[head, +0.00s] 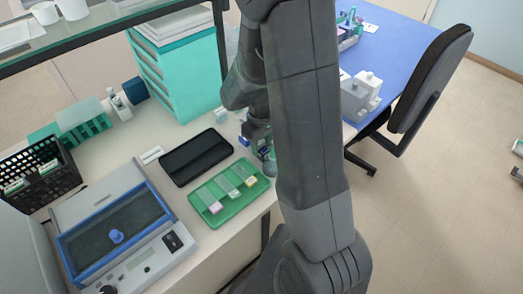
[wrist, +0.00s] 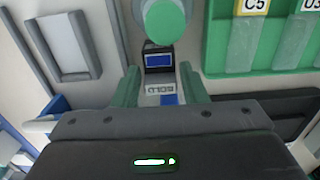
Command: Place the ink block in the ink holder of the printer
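My gripper (wrist: 160,78) has two green fingers standing apart in the wrist view, with visible gaps beside what lies between them. Between and beyond them is a small black device with a blue face (wrist: 158,60). A pale panel with dark marks (wrist: 160,89) and a blue patch (wrist: 169,99) lie below it. I cannot tell whether these parts are the printer, its ink holder or the ink block. A round green-topped object (wrist: 165,20) is just above the device in this view. In the head view my arm hides most of my gripper (head: 262,150), beside the bench's right edge.
A green tray with slides (head: 240,203) lies close by; its corner shows in the wrist view (wrist: 212,62). A black tray (head: 196,157), a blue-framed instrument (head: 117,232) and teal drawers (head: 185,77) crowd the bench. A blue table (head: 393,42) and chair (head: 432,75) stand right.

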